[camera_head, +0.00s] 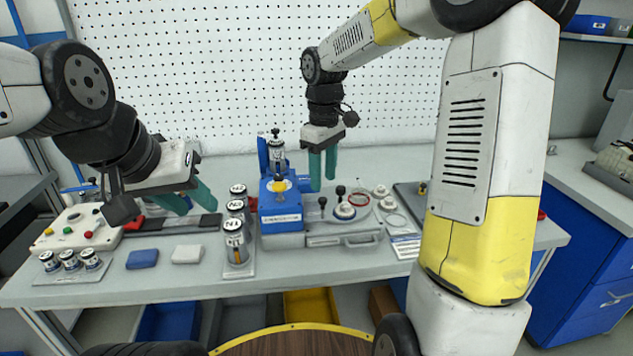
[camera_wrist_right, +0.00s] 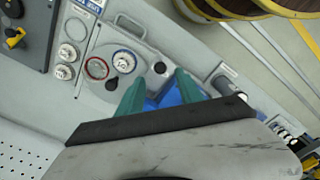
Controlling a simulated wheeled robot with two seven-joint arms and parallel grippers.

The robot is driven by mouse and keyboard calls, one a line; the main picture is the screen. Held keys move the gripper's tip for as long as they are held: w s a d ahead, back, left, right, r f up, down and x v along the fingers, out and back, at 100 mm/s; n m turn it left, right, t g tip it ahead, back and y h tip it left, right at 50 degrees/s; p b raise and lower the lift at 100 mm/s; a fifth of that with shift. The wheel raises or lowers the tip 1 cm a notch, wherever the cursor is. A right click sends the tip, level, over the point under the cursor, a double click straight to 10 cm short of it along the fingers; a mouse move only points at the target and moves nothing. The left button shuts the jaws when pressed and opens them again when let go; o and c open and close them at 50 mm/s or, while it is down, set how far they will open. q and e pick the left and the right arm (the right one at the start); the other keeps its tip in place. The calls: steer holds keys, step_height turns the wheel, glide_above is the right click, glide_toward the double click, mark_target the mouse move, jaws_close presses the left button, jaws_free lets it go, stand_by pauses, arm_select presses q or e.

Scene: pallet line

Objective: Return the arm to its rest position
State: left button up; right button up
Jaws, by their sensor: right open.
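My right arm reaches over the workbench (camera_head: 330,265) from the right. Its gripper (camera_head: 322,188) has two teal fingers pointing down, just right of the blue fixture (camera_head: 281,215). In the right wrist view the fingers (camera_wrist_right: 160,76) are apart with nothing between them; a blue part of the bench equipment shows beyond the gap. My left gripper (camera_head: 193,204) hangs over the left part of the bench, its teal fingers apart and empty.
A grey case with knobs (camera_head: 345,208) lies beside the blue fixture. Labelled cylinders (camera_head: 235,235) stand left of it. A button box (camera_head: 75,230) is at far left. A white pegboard (camera_head: 230,70) rises behind the bench. A blue cabinet (camera_head: 590,255) stands right.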

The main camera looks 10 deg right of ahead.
steer(key=shift+r, duration=1.2)
steer(key=shift+s+r, duration=0.1)
steer(key=s+d+r+m+t, duration=0.1)
steer(key=s+m+t, duration=0.1)
steer(key=s, duration=0.5)
steer(key=s+d+r+m+t+y, duration=0.1)
steer(key=s+d+r+m+t, duration=0.1)
steer(key=s+m, duration=0.2)
steer(key=s+d+r+m+t+y, duration=0.1)
steer(key=s+d+r+m+t, duration=0.1)
steer(key=s, duration=0.7)
steer(key=shift+s+r+m, duration=0.25)
steer(key=shift+s+m, duration=0.05)
steer(key=shift+m, duration=0.1)
steer(key=shift+o, duration=0.6)
